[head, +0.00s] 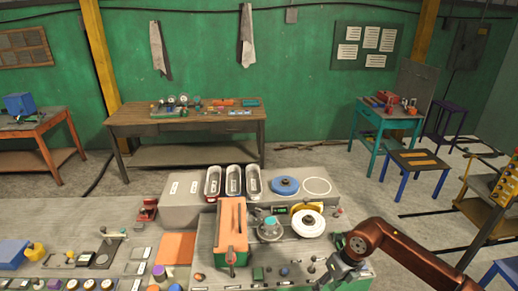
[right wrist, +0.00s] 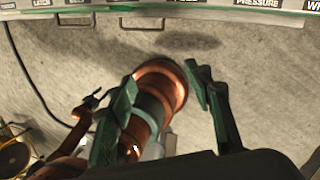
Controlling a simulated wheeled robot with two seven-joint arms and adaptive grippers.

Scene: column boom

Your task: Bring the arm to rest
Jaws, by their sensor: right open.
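My right arm comes in from the lower right of the head view, copper-brown. Its gripper (head: 340,274) is over the front right part of the control console (head: 205,262). In the right wrist view the two dark green fingers of the right gripper (right wrist: 163,82) stand apart with nothing held between them. The console's labelled edge (right wrist: 190,12) runs along the top of that view, clear of the fingertips. Whether the gripper touches the console cannot be told from the head view. I do not make out my left gripper.
The console carries an orange box (head: 232,215), a blue disc (head: 285,186), a white disc (head: 308,223), grey trays (head: 231,181) and small knobs. A wooden workbench (head: 190,126) stands behind. A yellow-and-black rack (head: 490,205) is at the right. Bare floor (right wrist: 265,70) lies beyond the fingers.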

